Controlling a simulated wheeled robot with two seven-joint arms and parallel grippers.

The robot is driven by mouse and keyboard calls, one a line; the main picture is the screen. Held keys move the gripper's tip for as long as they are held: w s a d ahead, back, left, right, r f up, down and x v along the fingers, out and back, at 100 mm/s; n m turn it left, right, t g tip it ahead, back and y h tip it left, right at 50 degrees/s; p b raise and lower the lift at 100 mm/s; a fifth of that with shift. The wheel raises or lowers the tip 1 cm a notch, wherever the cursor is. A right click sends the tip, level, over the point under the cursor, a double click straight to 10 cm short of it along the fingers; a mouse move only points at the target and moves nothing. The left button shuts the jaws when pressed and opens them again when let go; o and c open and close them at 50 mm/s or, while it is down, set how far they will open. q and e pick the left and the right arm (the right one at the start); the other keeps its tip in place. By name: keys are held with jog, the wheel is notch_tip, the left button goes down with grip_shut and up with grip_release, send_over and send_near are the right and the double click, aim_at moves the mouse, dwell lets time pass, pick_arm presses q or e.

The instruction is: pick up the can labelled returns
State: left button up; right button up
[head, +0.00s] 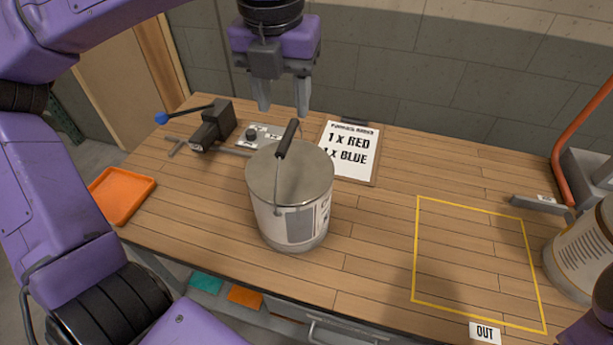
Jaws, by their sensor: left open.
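A white metal can (290,195) with a closed grey lid stands upright on the wooden bench in the middle of the view. Its wire bail stands up with a black grip at the top. A label with a grey patch and dark print is on its front right side, but I cannot read it as returns. My left gripper (284,108) is open and empty, pointing down, appearing above and behind the can's handle. A second pale can (584,255) with a printed label stands at the right edge, partly cut off. My right gripper is not in view.
A card (349,151) reading 1 X RED, 1 X BLUE lies behind the can. A black tool with a blue-knobbed lever (212,127) and an orange tray (122,195) are left. A yellow outlined square (418,250) by the OUT sign (485,333) is empty.

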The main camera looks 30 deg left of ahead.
aim_at(288, 133)
pick_arm(q)
jog(key=shift+w+f, duration=0.35)
jog(key=shift+f, duration=0.5)
jog(key=shift+s+a+f, duration=0.1)
jog(key=shift+s+f, duration=0.1)
jog(key=shift+f, duration=0.4)
jog(key=shift+s+f, duration=0.15)
jog(key=shift+f, duration=0.4)
jog(key=shift+a+f+p, duration=0.15)
jog(key=shift+f+p, duration=0.2)
jog(key=f, duration=0.1)
jog(key=w+f+p, duration=0.1)
jog(key=f, duration=0.1)
jog(key=w+f, duration=0.1)
jog(key=shift+a+f, duration=0.15)
jog(key=shift+a, duration=0.1)
jog(key=shift+f, duration=0.3)
jog(key=shift+s, duration=0.1)
jog(key=shift+f, duration=0.25)
grip_shut()
